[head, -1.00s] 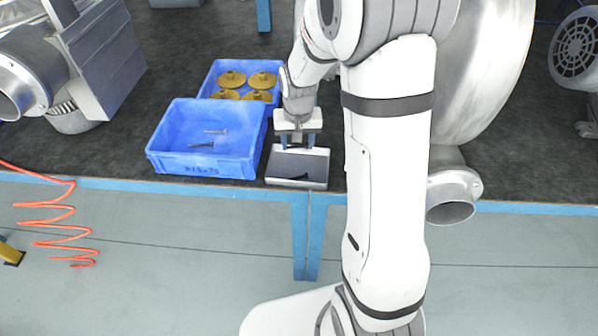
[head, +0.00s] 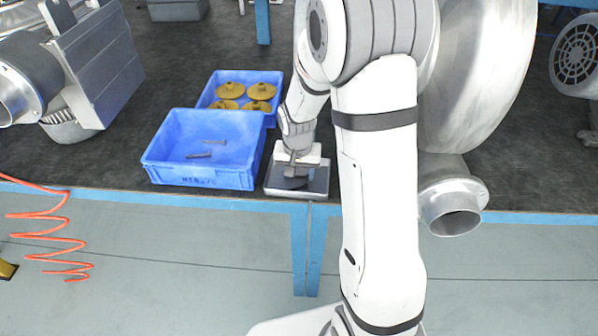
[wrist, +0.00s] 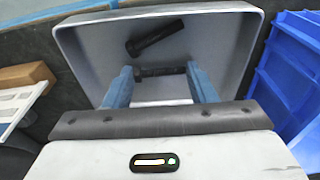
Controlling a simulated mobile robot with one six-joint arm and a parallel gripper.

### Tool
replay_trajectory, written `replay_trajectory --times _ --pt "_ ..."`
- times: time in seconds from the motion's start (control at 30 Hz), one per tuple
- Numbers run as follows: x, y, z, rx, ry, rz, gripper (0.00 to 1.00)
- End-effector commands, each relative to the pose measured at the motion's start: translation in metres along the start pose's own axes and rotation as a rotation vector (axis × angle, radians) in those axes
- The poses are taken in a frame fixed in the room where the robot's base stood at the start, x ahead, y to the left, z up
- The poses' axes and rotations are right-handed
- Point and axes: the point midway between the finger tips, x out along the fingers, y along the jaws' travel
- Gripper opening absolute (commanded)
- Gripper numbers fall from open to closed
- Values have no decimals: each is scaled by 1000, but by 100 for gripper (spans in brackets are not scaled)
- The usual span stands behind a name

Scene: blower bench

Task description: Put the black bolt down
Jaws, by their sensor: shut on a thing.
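My gripper (wrist: 162,84) is shut on a black bolt (wrist: 160,71), which lies crosswise between the two blue fingers in the wrist view. The fingers reach into a shallow grey tray (wrist: 82,66). I cannot tell whether the held bolt touches the tray floor. A second black bolt (wrist: 154,36) lies loose and slanted in the tray, beyond the held one. In the head view my gripper (head: 295,174) is low over the grey tray (head: 318,190) at the bench's front edge. There the wrist hides the held bolt.
A blue bin (head: 216,178) with two bolts stands just left of the tray. Behind it is a blue bin (head: 207,99) with several brass-coloured discs. A blower housing (head: 480,80) with a pipe outlet (head: 455,205) stands right of my arm. Bench (head: 90,165) is bare at the front left.

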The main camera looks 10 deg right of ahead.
Motion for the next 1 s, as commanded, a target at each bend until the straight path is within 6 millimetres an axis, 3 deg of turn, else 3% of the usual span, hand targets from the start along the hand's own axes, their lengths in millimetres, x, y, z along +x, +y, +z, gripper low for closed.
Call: replay_trajectory --times 0.3,0.33,0.57,0.83,1.0 --pt "4 -1 0 -1 2 -1 29" --pt "2 -1 0 -1 2 -1 53" --pt "2 -1 0 -1 2 -1 72" --pt "0 -1 0 -2 2 -1 73" --pt "-18 -2 -1 -2 6 -3 73"
